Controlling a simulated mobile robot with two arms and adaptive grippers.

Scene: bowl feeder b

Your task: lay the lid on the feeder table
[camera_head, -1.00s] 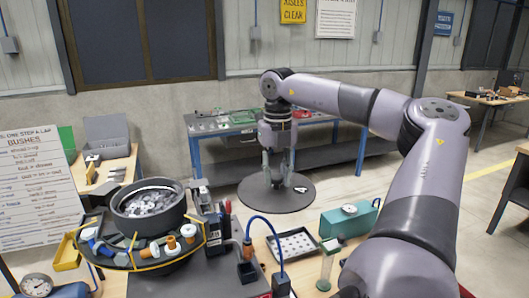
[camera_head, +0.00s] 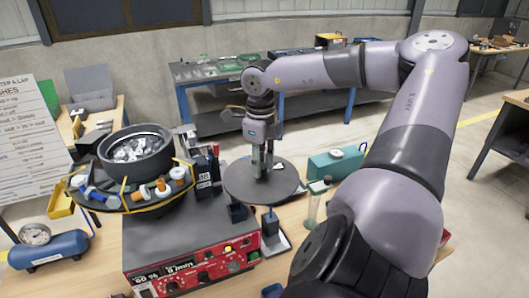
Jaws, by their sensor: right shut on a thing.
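The lid (camera_head: 240,184) is a flat dark grey disc with a small pale mark on top. My right gripper (camera_head: 262,172) points down and is shut on the lid near its middle. The lid hangs about level above the right part of the wooden feeder table (camera_head: 85,282), with a gap I cannot judge. It hides part of a tray (camera_head: 282,245) there. The feeder bowl (camera_head: 113,165) stands open at the left, full of shiny parts, with a dark rim of coloured pieces around it. My left gripper is not in view.
A red control box (camera_head: 190,270) is in front of the bowl. Dark upright blocks (camera_head: 208,172) stand between bowl and lid. A blue tank (camera_head: 48,250) lies front left.

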